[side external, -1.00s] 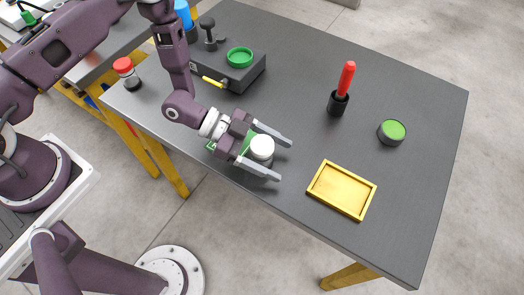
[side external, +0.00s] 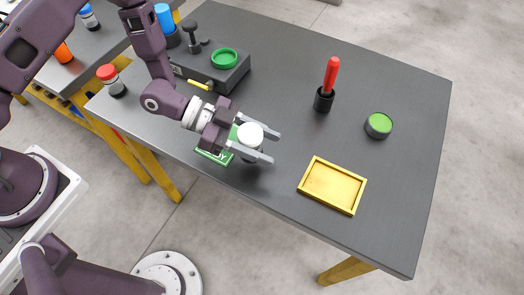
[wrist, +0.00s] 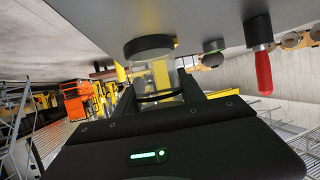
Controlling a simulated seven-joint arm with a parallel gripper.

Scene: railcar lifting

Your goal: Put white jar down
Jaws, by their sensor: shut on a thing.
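The white-lidded jar (side external: 250,133) is between the two grey fingers of my gripper (side external: 273,147) in the side view, near the table's front edge. My gripper is shut on it, and the fingers hide part of its body. The jar appears upright and above the table, but the exact gap below it is unclear. In the wrist view, a see-through body shows between the fingers (wrist: 165,88).
A yellow tray (side external: 301,187) lies empty to the right. A red-handled tool in a black holder (side external: 323,100) and a green-topped tin (side external: 379,124) stand farther back. The centre is clear.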

